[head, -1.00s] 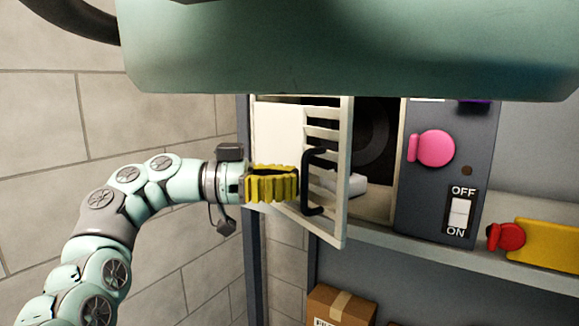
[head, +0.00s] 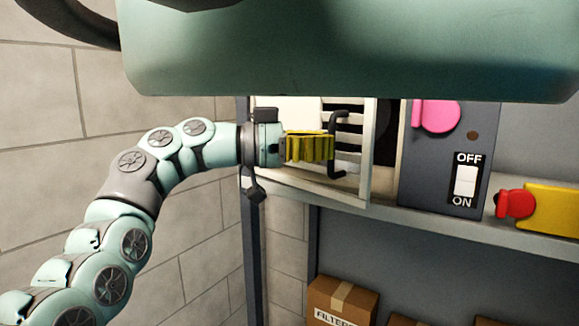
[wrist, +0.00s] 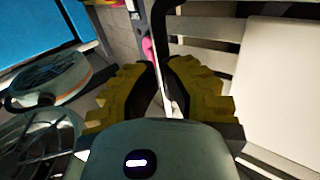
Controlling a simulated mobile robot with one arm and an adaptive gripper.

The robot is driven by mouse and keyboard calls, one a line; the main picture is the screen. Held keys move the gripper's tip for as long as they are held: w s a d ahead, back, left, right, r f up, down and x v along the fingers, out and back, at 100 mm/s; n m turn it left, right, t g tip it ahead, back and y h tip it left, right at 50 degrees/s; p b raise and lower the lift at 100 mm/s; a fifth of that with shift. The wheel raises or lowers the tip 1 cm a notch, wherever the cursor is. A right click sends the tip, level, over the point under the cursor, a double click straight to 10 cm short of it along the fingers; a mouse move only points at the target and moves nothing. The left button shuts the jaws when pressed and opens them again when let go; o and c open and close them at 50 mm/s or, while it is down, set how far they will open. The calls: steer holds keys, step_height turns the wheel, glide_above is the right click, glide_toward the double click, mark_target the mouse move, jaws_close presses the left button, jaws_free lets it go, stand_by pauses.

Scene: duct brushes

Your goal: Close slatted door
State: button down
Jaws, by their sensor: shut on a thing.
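The slatted door (head: 349,158) is pale, with horizontal slats, and stands partly open on the cabinet. A dark gap shows between its right edge and the grey control panel. It also shows at the right of the wrist view (wrist: 205,58). A black bar handle (head: 338,122) is on its front. My gripper (head: 331,147), with yellow ribbed fingers, is shut on the handle. In the wrist view my gripper (wrist: 162,90) has one finger on each side of it, and the fingers hide the contact.
The grey control panel (head: 424,165) has a pink knob (head: 437,115) and an OFF/ON switch (head: 466,181). A red and yellow object (head: 545,207) lies on the shelf at right. Cardboard boxes (head: 342,302) stand below. A block wall (head: 60,150) is at left.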

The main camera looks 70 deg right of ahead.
mark_target(345, 140)
steer(key=s+d+n+h+b, duration=0.1)
steer(key=d+b, duration=0.1)
steer(key=s+d+n+t+h+b, duration=0.1)
steer(key=s+d+b, duration=0.1)
steer(key=shift+s+d+f+t+h, duration=0.1)
steer(key=shift+f+t+h, duration=0.05)
steer(key=shift+t+h, duration=0.15)
steer(key=shift+s+d+r+h, duration=0.15)
steer(key=shift+d+r+h, duration=0.05)
steer(key=shift+d+h, duration=0.15)
steer(key=b+v, duration=0.9)
steer(key=v, duration=0.5)
steer(key=shift+s+a+r, duration=0.2)
steer(key=shift+s+a, duration=0.1)
steer(key=shift+a, duration=0.15)
